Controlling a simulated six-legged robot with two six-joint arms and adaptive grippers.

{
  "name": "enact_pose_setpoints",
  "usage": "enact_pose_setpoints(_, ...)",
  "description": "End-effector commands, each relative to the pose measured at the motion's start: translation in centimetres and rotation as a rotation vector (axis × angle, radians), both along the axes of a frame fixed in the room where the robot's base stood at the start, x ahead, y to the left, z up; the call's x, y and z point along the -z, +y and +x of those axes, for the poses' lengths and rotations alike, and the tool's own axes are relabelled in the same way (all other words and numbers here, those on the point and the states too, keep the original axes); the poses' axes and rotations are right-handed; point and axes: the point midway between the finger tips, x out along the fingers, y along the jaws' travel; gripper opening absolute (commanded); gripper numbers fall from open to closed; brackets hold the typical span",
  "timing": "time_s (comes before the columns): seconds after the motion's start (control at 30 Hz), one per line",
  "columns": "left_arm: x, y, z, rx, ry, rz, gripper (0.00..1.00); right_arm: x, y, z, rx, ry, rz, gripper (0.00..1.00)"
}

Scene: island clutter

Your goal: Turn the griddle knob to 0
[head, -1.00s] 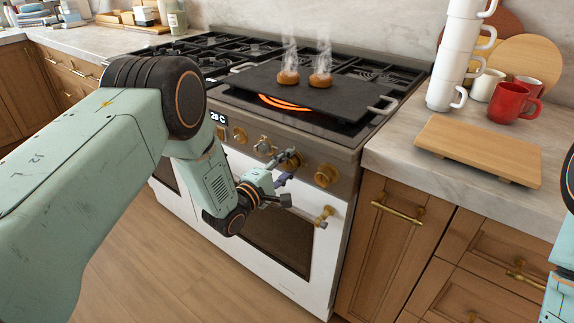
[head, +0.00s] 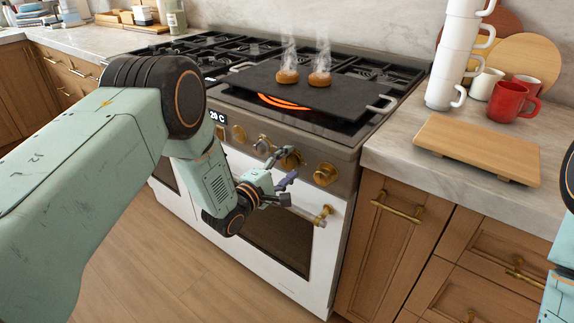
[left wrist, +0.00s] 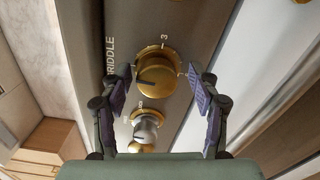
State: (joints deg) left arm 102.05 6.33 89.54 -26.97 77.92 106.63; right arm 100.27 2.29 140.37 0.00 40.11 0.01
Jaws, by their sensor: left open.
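The griddle knob (left wrist: 157,74) is brass and round. In the left wrist view its panel shows "RIDDLE" beside it and a "3" above it. A dark mark lies on the lower left of its face. It also shows on the stove front in the head view (head: 291,160). My left gripper (left wrist: 160,84) is open, with one purple-padded finger on each side of the knob and visible gaps to it. In the head view the left gripper (head: 283,166) is just in front of the knob. My right gripper is out of view.
The dark griddle (head: 345,97) holds two steaming round buns (head: 319,79) above a glowing orange burner. White cups (head: 447,60) and a wooden board (head: 478,148) stand on the right counter.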

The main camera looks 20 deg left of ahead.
Motion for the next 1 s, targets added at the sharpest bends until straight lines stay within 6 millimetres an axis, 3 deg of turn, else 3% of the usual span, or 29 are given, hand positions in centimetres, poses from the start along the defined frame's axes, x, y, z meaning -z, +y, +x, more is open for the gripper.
enact_pose_setpoints(0.23,-0.2,0.2,0.0,-0.003,-0.004,0.000,0.61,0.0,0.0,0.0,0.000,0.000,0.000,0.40)
enact_pose_setpoints(0.37,-0.2,0.7,-1.1,-0.006,-0.002,-0.001,0.61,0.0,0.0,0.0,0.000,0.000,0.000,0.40)
enact_pose_setpoints(0.8,-0.1,3.5,-8.9,-0.006,-0.001,-0.003,0.61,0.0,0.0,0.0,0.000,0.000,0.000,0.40)
enact_pose_setpoints(1.0,-0.1,4.1,-10.8,-0.003,-0.002,-0.001,0.61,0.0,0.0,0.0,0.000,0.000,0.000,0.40)
